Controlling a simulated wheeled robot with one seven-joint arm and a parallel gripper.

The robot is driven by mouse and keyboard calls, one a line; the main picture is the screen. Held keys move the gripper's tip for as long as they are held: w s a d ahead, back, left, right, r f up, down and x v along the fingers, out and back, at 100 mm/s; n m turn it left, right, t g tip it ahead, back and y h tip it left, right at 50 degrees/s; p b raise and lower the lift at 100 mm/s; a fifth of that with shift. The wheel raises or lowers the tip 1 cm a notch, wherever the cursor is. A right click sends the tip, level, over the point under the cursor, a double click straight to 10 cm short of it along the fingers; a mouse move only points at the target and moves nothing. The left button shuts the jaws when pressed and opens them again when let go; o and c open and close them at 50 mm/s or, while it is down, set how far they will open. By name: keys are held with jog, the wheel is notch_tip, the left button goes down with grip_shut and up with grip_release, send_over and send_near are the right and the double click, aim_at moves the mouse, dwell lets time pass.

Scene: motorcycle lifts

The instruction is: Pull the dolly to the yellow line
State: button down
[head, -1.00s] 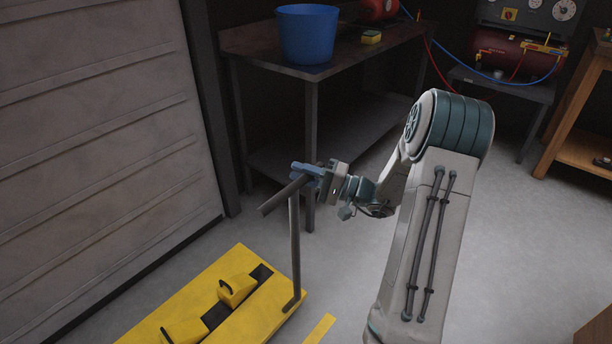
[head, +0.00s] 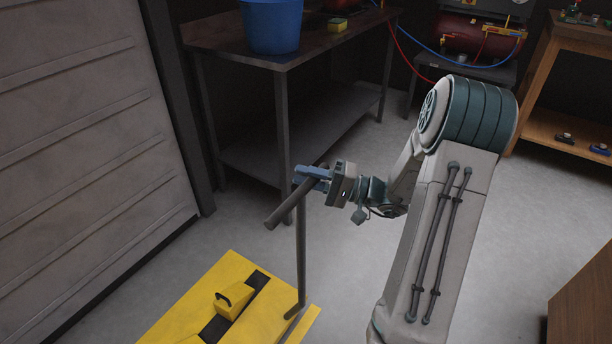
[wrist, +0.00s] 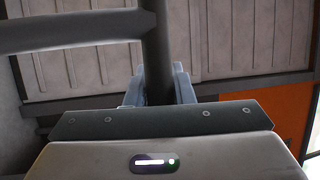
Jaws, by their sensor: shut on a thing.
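The yellow dolly (head: 192,302) is low on the floor at the bottom of the head view, with yellow blocks and a dark slot on top. A grey upright post (head: 301,258) rises from its right end to a dark grey crossbar handle (head: 285,209). My gripper (head: 308,179) has its blue fingers shut on this handle. The wrist view shows the fingers (wrist: 160,85) on both sides of the dark bar.
A dark workbench (head: 236,63) with a blue bucket (head: 270,27) and a sponge (head: 337,25) stands behind the handle. A grey ribbed door (head: 75,120) is at left. A brown wooden box (head: 585,305) is at lower right. Some grey floor (head: 345,265) is clear.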

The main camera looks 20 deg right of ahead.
jog(key=c, duration=1.4)
grip_release()
jog(key=shift+s+d+f, duration=0.1)
jog(key=shift+s+d, duration=0.1)
jog(key=shift+o, duration=0.7)
jog(key=shift+s+d, duration=0.1)
jog(key=v, duration=1.3)
jog(key=shift+s+d+p, duration=0.2)
jog(key=shift+d+p, duration=0.05)
jog(key=shift+p, duration=0.1)
jog(key=shift+a+f, duration=0.1)
